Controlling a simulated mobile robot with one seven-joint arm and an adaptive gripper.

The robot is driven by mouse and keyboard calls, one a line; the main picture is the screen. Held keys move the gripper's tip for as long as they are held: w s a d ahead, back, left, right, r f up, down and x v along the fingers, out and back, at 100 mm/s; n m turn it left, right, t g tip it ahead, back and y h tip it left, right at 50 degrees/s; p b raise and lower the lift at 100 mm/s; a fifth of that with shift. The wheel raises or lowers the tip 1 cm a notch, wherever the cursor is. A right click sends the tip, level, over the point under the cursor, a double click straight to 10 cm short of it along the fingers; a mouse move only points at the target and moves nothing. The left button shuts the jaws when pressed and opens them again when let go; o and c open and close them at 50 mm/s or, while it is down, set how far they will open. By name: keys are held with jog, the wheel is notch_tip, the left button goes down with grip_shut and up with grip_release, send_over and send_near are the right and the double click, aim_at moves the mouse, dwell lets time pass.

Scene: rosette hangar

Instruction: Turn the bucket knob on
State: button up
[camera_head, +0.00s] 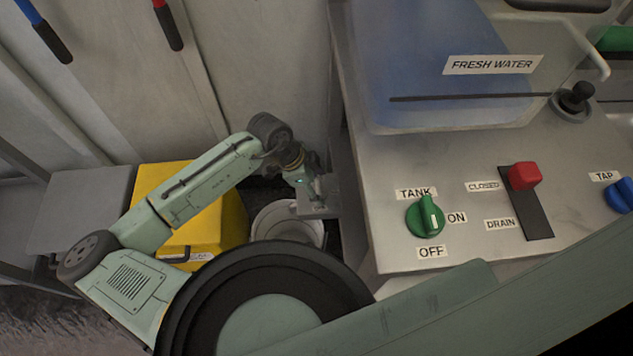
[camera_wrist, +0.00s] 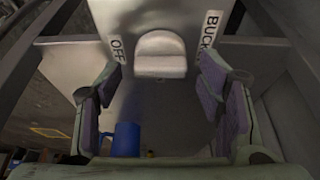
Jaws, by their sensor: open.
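The bucket knob (camera_wrist: 161,55) is a pale grey rounded knob on a metal panel in the wrist view, between an OFF label (camera_wrist: 117,50) and a partly cut-off label starting with BUCK (camera_wrist: 211,30). My gripper (camera_wrist: 160,88) is open, with one finger on each side of the view and the knob ahead, in the gap between them. The fingers look apart from the knob. In the head view my gripper (camera_head: 315,200) is beside the left side of the counter, above a white bucket (camera_head: 287,222). The knob cannot be made out there.
The counter (camera_head: 390,235) holds a green TANK knob (camera_head: 426,216), a red drain handle (camera_head: 524,176), a blue TAP knob (camera_head: 620,194) and a fresh water tank (camera_head: 440,95). A yellow case (camera_head: 215,225) stands left of the bucket. A blue cylinder (camera_wrist: 126,140) shows low in the wrist view.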

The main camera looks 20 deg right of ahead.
jog(key=c, duration=1.1)
jog(key=shift+c, duration=0.2)
jog(key=shift+f+n, duration=0.1)
jog(key=shift+n, duration=0.2)
jog(key=n, duration=0.2)
jog(key=n+t+b, duration=0.1)
jog(key=shift+s+n+t, duration=0.15)
jog(key=shift+n+t, duration=0.15)
jog(key=shift+n, duration=0.1)
jog(key=n+t+b, duration=0.1)
jog(key=n+b, duration=0.1)
jog(key=n, duration=0.2)
jog(key=shift+s+d+t, duration=0.1)
jog(key=shift+t, duration=0.3)
jog(key=n+t+y+b, duration=0.1)
jog(key=n+b, duration=0.1)
jog(key=n, duration=0.3)
jog(key=shift+s+d, duration=0.1)
jog(key=shift+n+t+y+b, duration=0.5)
jog(key=shift+n+y+b, duration=0.5)
jog(key=shift+n, duration=1.3)
